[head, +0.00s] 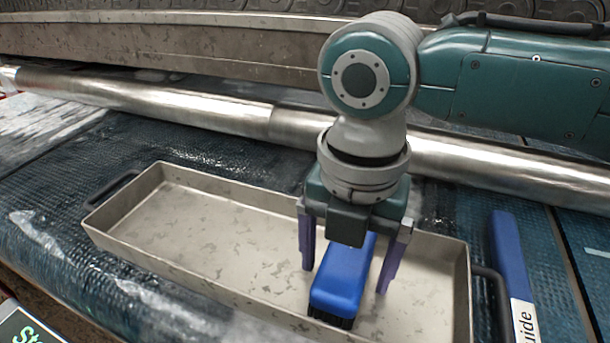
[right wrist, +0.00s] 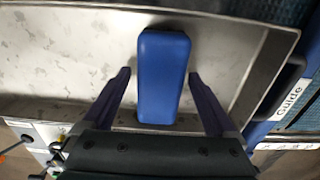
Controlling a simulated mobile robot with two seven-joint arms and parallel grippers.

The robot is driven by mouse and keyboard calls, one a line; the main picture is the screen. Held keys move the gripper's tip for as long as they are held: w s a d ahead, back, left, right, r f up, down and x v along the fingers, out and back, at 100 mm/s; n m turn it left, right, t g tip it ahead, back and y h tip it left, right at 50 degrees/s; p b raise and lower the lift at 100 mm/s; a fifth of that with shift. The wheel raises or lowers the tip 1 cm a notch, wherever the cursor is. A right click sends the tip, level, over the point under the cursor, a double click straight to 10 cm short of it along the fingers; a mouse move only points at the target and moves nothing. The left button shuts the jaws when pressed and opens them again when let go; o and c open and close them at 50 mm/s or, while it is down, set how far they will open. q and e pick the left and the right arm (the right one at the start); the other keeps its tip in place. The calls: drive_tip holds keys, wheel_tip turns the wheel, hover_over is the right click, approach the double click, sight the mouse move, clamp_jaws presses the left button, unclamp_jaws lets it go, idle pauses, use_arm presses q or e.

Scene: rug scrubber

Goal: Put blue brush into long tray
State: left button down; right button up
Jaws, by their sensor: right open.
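The blue brush (head: 342,281) has a blue block body with dark bristles below. It is in the right part of the long tray (head: 210,235), a shallow metal tray with dark end handles. My right gripper (head: 345,278) is over the tray, pointing down, with its purple fingers apart on either side of the brush. In the right wrist view, the brush (right wrist: 163,75) lies between the fingers with visible gaps on both sides. Whether its bristles touch the tray floor is hard to tell. My left gripper is not in view.
A blue guide strip with a "Guide" label (head: 510,260) lies right of the tray. A metal roller (head: 230,115) runs behind the tray. The left part of the tray is empty. Wet blue matting surrounds it.

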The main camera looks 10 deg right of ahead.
sight(347, 257)
wheel_tip(347, 257, up, 12)
drive_tip(key=p, duration=0.2)
drive_tip(key=shift+r, duration=0.2)
idle(0.3)
